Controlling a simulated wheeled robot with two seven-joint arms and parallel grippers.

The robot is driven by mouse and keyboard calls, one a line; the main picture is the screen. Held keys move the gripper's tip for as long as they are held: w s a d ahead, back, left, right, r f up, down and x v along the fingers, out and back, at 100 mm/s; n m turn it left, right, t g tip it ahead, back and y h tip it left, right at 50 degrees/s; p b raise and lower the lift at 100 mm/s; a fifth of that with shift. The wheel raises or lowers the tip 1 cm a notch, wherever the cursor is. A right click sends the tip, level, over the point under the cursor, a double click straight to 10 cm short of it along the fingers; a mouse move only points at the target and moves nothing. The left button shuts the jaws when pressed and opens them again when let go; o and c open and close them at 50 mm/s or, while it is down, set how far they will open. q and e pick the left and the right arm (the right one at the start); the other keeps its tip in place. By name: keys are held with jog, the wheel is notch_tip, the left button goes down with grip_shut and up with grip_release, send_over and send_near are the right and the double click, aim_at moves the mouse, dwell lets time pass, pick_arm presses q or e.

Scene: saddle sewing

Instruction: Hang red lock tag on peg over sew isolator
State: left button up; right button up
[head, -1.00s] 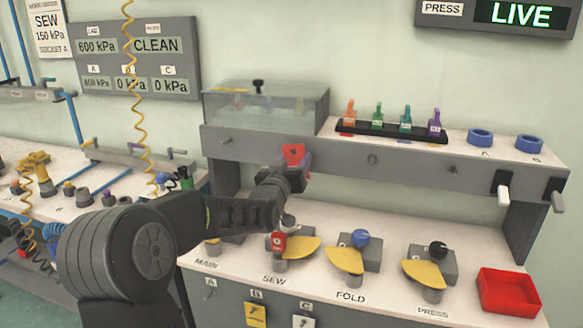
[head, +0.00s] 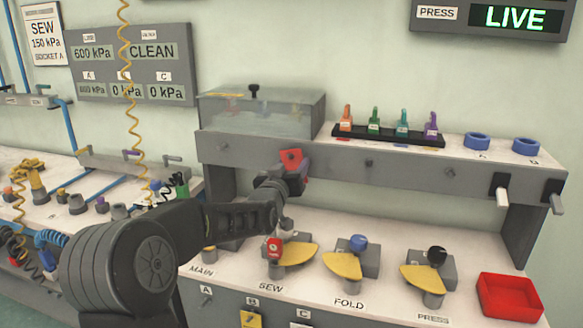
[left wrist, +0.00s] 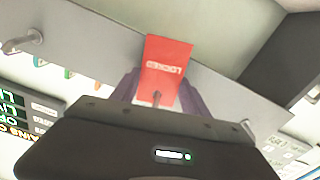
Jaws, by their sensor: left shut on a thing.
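My left gripper (head: 290,180) is shut on the red lock tag (head: 291,158) and holds it upright against or just in front of the shelf's front board, above the sew isolator (head: 292,255). In the left wrist view the tag (left wrist: 166,60) stands up between the purplish fingers, with white lettering on it. A thin grey pin shows at the tag's lower part; I cannot tell whether it passes through the tag. The sew peg is otherwise hidden in the head view. My right gripper is not in view.
Bare pegs show on the board over fold (head: 369,162) and at the left (head: 224,146). Fold and press isolators with yellow plates stand right of sew. A red tray (head: 509,297) is at the right.

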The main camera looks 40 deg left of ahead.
pick_arm(q)
jog(key=o, duration=1.2)
jog(key=shift+s, duration=0.1)
jog(key=b+v, duration=0.1)
jog(key=v, duration=0.6)
jog(key=shift+s+d, duration=0.15)
jog(key=shift+s, duration=0.15)
jog(key=shift+b, duration=0.3)
